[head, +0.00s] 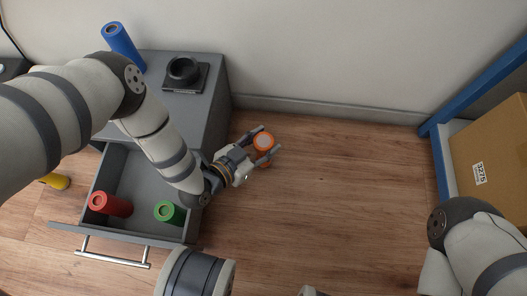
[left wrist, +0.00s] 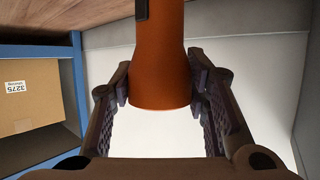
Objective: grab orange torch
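The orange torch (head: 264,142) is at the tip of my left gripper (head: 266,147) in the head view, to the right of the grey cabinet and over the wood floor. Its pale round end faces the head camera. In the left wrist view the torch (left wrist: 162,60) stands between the two fingers (left wrist: 158,88), with a pad against each side of its flared end. My left gripper looks shut on it. The torch's other end is cut off by the top of the wrist view. My right arm shows at the lower right, but its gripper is out of view.
The grey cabinet (head: 215,88) bears a blue cylinder (head: 122,44) and a black device (head: 184,73). Its open drawer (head: 135,229) holds a red cylinder (head: 110,204) and a green one (head: 168,212). A cardboard box (head: 492,150) sits on a blue-framed shelf (head: 437,128). Middle floor is clear.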

